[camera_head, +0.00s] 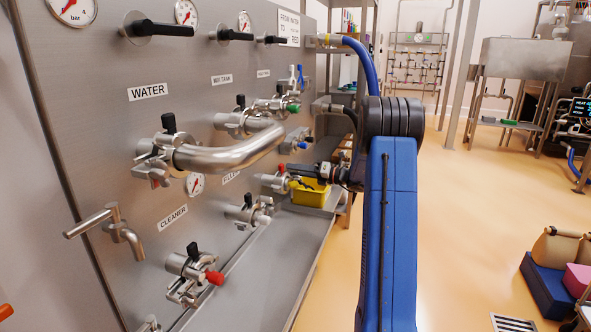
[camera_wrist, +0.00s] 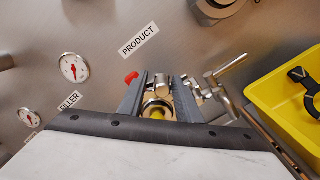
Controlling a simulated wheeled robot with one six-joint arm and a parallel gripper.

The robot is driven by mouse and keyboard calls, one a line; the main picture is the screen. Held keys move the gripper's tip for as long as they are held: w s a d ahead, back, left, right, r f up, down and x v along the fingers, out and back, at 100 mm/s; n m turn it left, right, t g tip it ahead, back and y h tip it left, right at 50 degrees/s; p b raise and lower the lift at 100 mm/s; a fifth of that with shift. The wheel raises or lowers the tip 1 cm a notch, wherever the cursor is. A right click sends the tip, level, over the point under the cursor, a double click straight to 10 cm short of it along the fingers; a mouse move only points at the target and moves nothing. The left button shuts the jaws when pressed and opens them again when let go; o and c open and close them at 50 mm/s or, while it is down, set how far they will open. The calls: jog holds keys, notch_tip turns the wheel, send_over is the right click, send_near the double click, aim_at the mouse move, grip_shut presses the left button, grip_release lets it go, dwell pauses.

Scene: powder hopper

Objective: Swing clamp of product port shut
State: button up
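The product port (camera_wrist: 158,108) shows in the wrist view below the PRODUCT label (camera_wrist: 138,40), as a round metal fitting with yellow inside. A metal clamp piece (camera_wrist: 162,87) shows just beyond it, between the fingers. Whether the clamp is swung open or closed is hard to tell. My gripper (camera_wrist: 160,80) has its two grey fingers apart, one on each side of the fitting, and no firm hold shows. In the head view my gripper (camera_head: 296,180) reaches left to the panel at the port, and its fingertips partly merge with the fittings there.
A yellow bin (camera_wrist: 262,98) with a black ring-shaped part (camera_wrist: 303,84) stands right of the port. A metal valve with a T-shaped handle (camera_wrist: 228,92) sits close to the right finger. A bent pipe (camera_head: 235,152) juts from the panel.

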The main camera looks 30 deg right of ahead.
jog(key=shift+f, duration=0.1)
jog(key=shift+s+d, duration=0.15)
jog(key=v, duration=0.8)
jog(key=shift+s+d, duration=0.15)
jog(key=shift+s, duration=0.1)
